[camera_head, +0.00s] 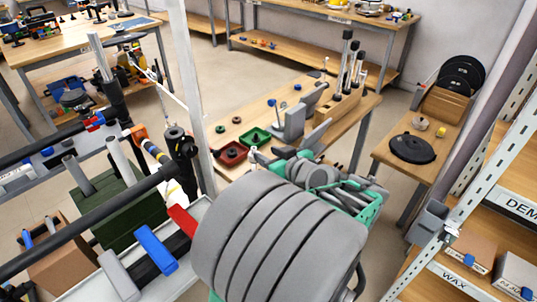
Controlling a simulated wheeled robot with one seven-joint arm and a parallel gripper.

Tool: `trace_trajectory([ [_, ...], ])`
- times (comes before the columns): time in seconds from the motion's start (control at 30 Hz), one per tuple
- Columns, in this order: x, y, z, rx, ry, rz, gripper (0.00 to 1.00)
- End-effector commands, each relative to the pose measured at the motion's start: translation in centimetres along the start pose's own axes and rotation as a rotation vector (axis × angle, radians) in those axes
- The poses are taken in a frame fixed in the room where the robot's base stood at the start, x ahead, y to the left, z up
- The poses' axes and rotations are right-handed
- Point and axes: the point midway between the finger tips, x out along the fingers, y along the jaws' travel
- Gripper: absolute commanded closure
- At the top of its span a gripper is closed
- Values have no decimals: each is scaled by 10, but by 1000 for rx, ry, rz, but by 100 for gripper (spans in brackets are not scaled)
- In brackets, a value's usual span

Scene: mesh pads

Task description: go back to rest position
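Large grey rounded segments, which look like my arm, fill the lower middle of the view close to the camera. Smaller grey and teal parts lie beyond them, over the near end of the wooden bench (237,143). I cannot make out my gripper's fingertips among these parts, so its opening and anything between the fingers are unclear. A grey blocky fixture (291,124) stands upright on the bench. A red tray (232,153) and a green tray (254,137) sit side by side to its left. The near part of the bench is hidden.
A white upright post (190,80) and dark bars stand close on the left, beside a dark green box (118,208). A labelled shelf rack (463,283) stands close on the right. A side table (393,152) holds a black round lid (412,148). Open floor shows between the benches.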

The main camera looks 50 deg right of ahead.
Motion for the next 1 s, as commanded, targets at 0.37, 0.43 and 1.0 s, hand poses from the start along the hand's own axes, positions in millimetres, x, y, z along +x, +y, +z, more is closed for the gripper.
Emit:
trace_trajectory([
  [0.37,19,-60,2,-33,-153,-127,60],
  [0.43,23,-100,7,-58,-268,-194,60],
  [1.0,-86,-275,20,-201,-887,-191,60],
])
